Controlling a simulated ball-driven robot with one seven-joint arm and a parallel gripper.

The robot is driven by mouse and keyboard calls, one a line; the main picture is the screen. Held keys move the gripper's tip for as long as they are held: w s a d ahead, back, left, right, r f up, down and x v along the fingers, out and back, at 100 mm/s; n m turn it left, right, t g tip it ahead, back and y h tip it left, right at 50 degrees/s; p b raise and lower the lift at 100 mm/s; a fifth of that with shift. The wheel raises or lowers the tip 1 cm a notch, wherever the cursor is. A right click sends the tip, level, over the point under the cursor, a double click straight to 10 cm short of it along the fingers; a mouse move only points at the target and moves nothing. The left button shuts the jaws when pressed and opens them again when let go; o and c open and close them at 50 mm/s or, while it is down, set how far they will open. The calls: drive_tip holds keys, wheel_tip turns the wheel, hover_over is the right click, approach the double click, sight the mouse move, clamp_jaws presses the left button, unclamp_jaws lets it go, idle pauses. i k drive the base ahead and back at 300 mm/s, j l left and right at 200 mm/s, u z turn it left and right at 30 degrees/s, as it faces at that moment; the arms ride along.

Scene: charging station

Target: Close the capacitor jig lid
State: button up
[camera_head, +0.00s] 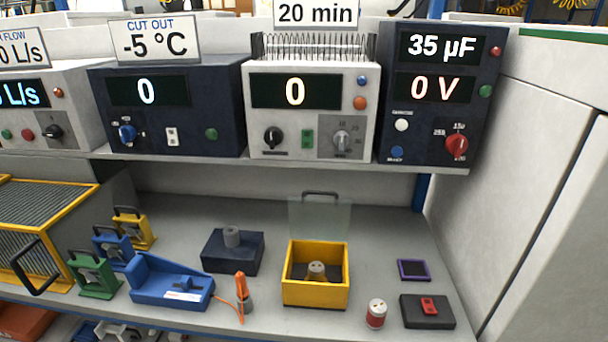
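A yellow open-topped box (316,293), which looks like the capacitor jig, stands on the grey bench in the middle right. Its clear lid (320,218) stands upright at the back edge, open, with a dark handle (320,194) at its top. A short grey cylinder (316,268) with small dark marks on top sits inside the box on a dark floor. A separate red and white cylinder (376,313) stands on the bench to the right of the box. My gripper is not in view.
A shelf of instruments overhangs the back; the right one (440,90) reads 35 µF and 0 V. A blue fixture (168,282), an orange-handled tool (243,292) and a dark block (233,256) are left of the box. A black pad with a red piece (428,311) is right.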

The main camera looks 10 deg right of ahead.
sight(308, 192)
drive_tip(key=i+j+z, duration=0.1)
drive_tip(key=j+z, duration=0.25)
drive_tip(key=i+j+z, duration=0.1)
drive_tip(key=j+z, duration=0.65)
drive_tip(key=j, duration=1.95)
